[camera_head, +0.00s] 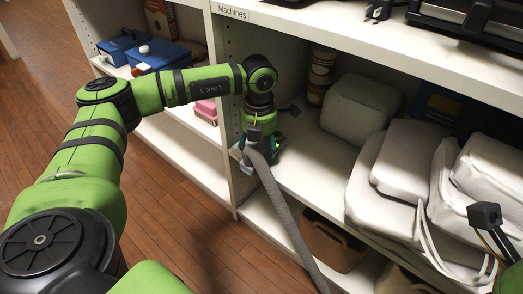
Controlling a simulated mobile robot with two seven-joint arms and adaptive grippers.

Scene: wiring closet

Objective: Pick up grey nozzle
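My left arm reaches across to the shelf. My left gripper (250,152) points down at the shelf's left front edge, beside the upright panel. A long grey nozzle, like a ribbed hose (284,212), has its upper end right at the gripper and runs down to the right, in front of the shelf. The fingers are small and partly hidden by the wrist and the hose end, so I cannot tell whether they grip it. On the right, a black block with a yellow wire (485,215) looks like part of my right wrist. My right gripper's fingers are out of view.
White wrapped bundles (362,108) and grey-white bags (405,165) fill the shelf's right. Stacked tubs (321,75) stand behind the gripper. A brown bin (333,240) sits below. Blue cases (158,57) and a pink box (207,111) lie on the left shelves. The wooden floor at left is clear.

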